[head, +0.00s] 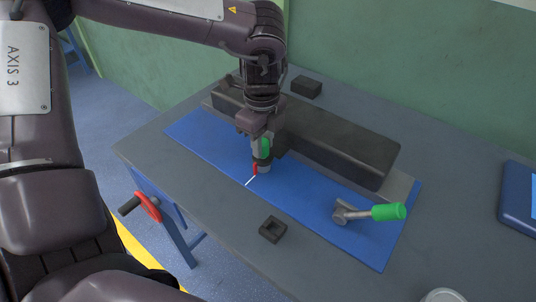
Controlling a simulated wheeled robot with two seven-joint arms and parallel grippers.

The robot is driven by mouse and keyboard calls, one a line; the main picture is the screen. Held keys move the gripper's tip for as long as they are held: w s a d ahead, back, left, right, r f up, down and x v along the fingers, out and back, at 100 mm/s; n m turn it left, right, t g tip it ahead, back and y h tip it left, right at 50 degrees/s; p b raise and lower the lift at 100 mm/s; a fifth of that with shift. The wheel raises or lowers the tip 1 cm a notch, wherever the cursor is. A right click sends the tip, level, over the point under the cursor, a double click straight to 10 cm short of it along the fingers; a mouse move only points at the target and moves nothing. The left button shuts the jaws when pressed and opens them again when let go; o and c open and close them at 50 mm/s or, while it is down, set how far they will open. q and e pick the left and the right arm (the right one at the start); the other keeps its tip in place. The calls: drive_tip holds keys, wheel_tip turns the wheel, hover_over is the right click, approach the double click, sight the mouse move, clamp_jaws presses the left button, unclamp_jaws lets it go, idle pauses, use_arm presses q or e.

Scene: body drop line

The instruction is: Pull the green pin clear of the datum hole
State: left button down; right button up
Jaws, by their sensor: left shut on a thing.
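My left gripper (262,140) points straight down over the blue mat (215,148) and is shut on the green pin (265,147). The pin stands upright between the fingers, which cover part of it. A short grey metal piece (264,169) shows right below it, with a small red part (255,169) and a thin white strip beside it. The datum hole itself is hidden, so I cannot tell whether the pin's tip is in it. My right gripper is not in view.
A long dark block (340,142) lies behind the gripper. A small black square socket (272,229) stands on the grey table (190,175) in front. A blue case (520,200) is at far right.

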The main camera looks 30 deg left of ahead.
use_arm(q)
drive_tip(key=shift+r+p, duration=0.4)
drive_tip(key=shift+r, duration=0.6)
drive_tip(key=shift+r, duration=0.2)
drive_tip(key=shift+r+p, duration=1.85)
drive_tip(key=shift+r, duration=1.2)
